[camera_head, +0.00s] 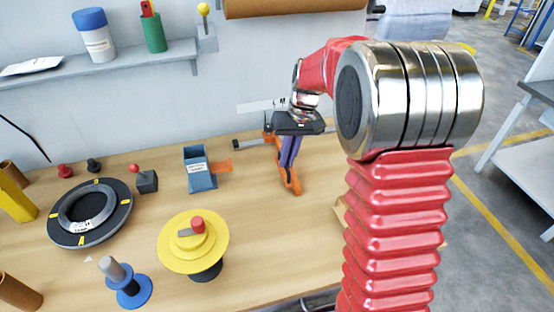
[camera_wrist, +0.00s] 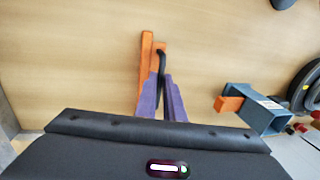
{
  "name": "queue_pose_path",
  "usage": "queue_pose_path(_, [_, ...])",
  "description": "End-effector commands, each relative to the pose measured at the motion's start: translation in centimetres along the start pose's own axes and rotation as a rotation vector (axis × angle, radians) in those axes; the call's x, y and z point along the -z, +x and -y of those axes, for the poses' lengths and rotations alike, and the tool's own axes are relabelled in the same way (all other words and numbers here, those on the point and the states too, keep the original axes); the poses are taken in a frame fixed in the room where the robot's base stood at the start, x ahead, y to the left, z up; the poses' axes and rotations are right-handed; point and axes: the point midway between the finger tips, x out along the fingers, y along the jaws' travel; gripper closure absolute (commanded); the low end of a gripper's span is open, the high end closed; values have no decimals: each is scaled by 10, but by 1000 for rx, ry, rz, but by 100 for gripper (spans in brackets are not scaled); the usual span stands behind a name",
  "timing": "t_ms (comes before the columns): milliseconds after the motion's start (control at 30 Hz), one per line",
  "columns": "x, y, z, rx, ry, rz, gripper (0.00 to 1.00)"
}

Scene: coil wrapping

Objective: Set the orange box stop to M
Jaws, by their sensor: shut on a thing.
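An orange bar, which looks like the orange box stop (camera_head: 292,184), lies at the back of the table by a dark rail (camera_head: 243,143). A strip with small dark letters (camera_head: 262,106) is on the wall above, too small to read. My gripper (camera_head: 286,166) points down at the bar, its purple fingers close together. In the wrist view the bar (camera_wrist: 146,62) runs up beside the left finger, and my fingertips (camera_wrist: 161,80) close around a thin dark part (camera_wrist: 162,60) next to it. The fingers hide part of the stop.
A blue-grey box with an orange tab (camera_head: 201,178) stands left of my gripper. A yellow stepped disc (camera_head: 175,254), a black ring (camera_head: 64,222) and a blue spool (camera_head: 133,291) are nearer the front.

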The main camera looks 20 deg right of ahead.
Motion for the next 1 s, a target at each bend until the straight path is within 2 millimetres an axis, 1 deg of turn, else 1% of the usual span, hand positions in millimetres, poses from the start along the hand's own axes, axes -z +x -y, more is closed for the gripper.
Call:
queue_pose_path(33, [1,-3,-11,-1,5,-4,100])
queue_pose_path(200, [1,-9,-43,0,5,-4,100])
queue_pose_path(300, [1,-12,-58,0,3,-4,100])
queue_pose_path(400, [1,-14,-67,0,2,-4,100])
queue_pose_path(733, [1,-15,-69,0,-1,-4,100])
queue_pose_path(767, [1,-15,-69,0,-1,-4,90])
queue_pose_path(1000, [1,-14,-69,0,0,-2,73])
